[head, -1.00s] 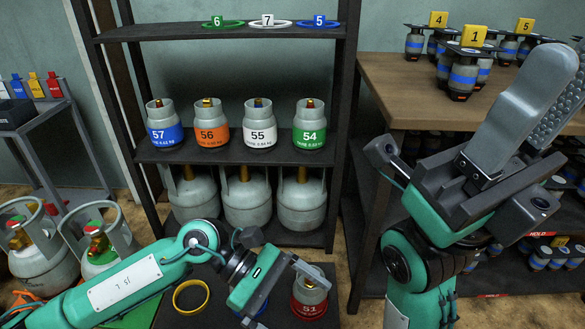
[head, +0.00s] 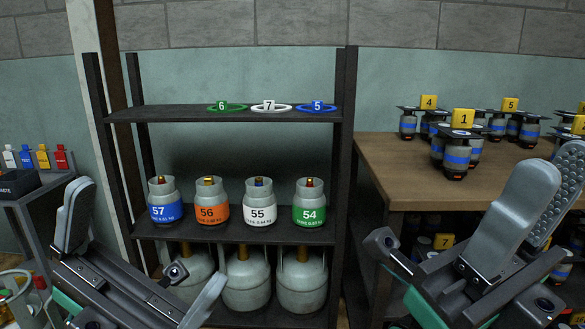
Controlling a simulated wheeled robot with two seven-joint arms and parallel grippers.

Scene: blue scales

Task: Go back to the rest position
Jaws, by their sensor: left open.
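My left gripper (head: 145,238) is open and empty at the lower left, in front of the black shelf rack (head: 341,200). Its two grey fingers are spread wide, one up at the left and one low at the right. My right gripper (head: 553,165) is raised at the lower right, in front of the wooden table (head: 400,180). Its two fingers overlap from this angle, so I cannot tell how far apart they are. I see nothing held in it.
Cylinders 57 (head: 165,211), 56 (head: 211,213), 55 (head: 260,214) and 54 (head: 309,215) stand on the middle shelf. Rings lie on the shelf above. Large cylinders stand below. Blue-banded weights (head: 456,155) stand on the table. A side stand (head: 45,188) is at the left.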

